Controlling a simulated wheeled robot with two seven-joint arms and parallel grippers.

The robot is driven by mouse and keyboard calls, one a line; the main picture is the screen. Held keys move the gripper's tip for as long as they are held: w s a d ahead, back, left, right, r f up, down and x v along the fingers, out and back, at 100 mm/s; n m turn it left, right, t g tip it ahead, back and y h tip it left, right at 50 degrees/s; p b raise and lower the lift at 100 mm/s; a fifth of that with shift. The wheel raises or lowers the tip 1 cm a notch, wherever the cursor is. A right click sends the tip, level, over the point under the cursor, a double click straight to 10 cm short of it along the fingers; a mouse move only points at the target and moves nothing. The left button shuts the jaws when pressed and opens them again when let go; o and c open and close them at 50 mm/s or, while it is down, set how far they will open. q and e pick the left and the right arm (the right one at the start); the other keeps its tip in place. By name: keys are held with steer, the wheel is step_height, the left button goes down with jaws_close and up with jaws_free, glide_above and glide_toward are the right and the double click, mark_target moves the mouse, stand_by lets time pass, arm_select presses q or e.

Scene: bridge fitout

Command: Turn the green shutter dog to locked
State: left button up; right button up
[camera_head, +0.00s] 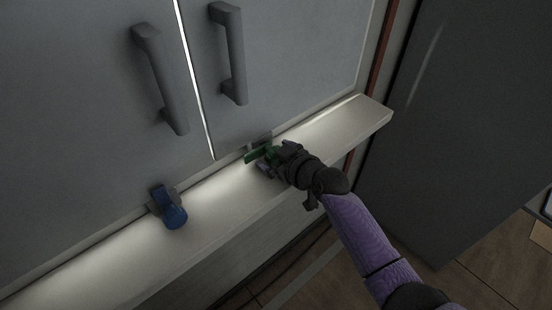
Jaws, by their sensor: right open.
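The green shutter dog (254,156) sits at the bottom edge of the right grey shutter door (285,60), just above the pale ledge. Its green lever points left, roughly along the ledge; its right part is hidden by my gripper. My right gripper (266,162) is at the green dog with its jaws open, one finger showing just below the lever. I cannot tell whether the fingers touch it. My left gripper is not in view.
A blue shutter dog (173,214) sits lower left under the left door (75,110). Two grey bar handles (160,80) stick out from the doors above. The pale ledge (340,120) runs below the doors. A dark panel (460,120) stands at right.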

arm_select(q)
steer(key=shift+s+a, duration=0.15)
arm_select(e)
steer(key=shift+w+a, duration=0.1)
steer(key=c, duration=1.3)
steer(key=shift+w+f+m+g+y+b, duration=0.1)
steer(key=shift+f+m+g+y+b, duration=0.1)
steer(key=shift+m+y+b, duration=0.25)
steer(key=shift+f+m+g+y+b, duration=0.1)
steer(key=shift+m+g+y+b, duration=0.15)
steer(key=shift+m+b, duration=0.4)
steer(key=shift+r+m, duration=0.15)
steer(key=shift+m, duration=0.15)
steer(key=shift+r, duration=0.15)
steer(key=o, duration=1)
steer(key=shift+o, duration=1.3)
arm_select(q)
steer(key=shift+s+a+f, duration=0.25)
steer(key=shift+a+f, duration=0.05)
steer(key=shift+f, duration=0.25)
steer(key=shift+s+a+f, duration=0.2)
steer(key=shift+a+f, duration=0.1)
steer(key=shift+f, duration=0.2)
arm_select(e)
steer(key=shift+o, duration=0.2)
